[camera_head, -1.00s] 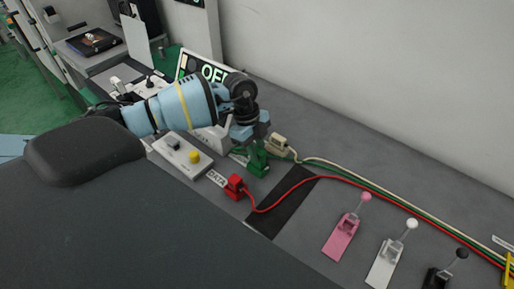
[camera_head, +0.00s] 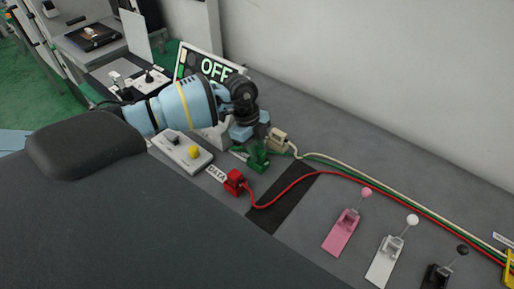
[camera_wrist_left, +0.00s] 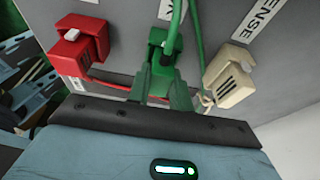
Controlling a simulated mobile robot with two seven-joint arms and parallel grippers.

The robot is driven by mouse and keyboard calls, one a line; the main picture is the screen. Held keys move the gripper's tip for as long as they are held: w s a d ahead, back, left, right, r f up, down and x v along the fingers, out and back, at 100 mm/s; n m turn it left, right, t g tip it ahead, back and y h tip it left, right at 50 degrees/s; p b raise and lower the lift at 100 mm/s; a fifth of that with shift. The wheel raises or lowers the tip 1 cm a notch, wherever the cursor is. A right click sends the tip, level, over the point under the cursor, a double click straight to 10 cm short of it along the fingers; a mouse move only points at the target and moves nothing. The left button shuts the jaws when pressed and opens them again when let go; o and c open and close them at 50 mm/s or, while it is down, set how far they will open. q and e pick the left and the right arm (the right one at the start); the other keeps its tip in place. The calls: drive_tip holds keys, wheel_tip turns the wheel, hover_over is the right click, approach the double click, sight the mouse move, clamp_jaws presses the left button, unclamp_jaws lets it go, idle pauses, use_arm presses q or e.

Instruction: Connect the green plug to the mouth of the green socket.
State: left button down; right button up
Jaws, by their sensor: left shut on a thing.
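The green plug and green socket (camera_head: 258,160) show as one green cluster on the grey bench, below my left gripper (camera_head: 250,131). In the left wrist view the green socket (camera_wrist_left: 157,52) is in the middle. Green parts reach from it down to the jaws (camera_wrist_left: 165,98), which are shut on the green plug. A green cable (camera_wrist_left: 196,42) runs upward there. The jaws hide part of the plug, so I cannot tell how deep it sits in the socket mouth. My right gripper is not in view.
A red plug in its socket (camera_head: 235,183) and a beige one (camera_head: 278,138) flank the green pair closely. Red, green and beige cables run right along the bench. Pink (camera_head: 343,233), white (camera_head: 384,262) and black levers stand at the right. An OFF sign (camera_head: 214,70) stands behind.

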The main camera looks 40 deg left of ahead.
use_arm(q)
drive_tip(key=shift+f, duration=0.25)
drive_tip(key=c, duration=1.2)
unclamp_jaws()
drive_tip(key=v, duration=0.8)
drive_tip(key=shift+f, duration=0.1)
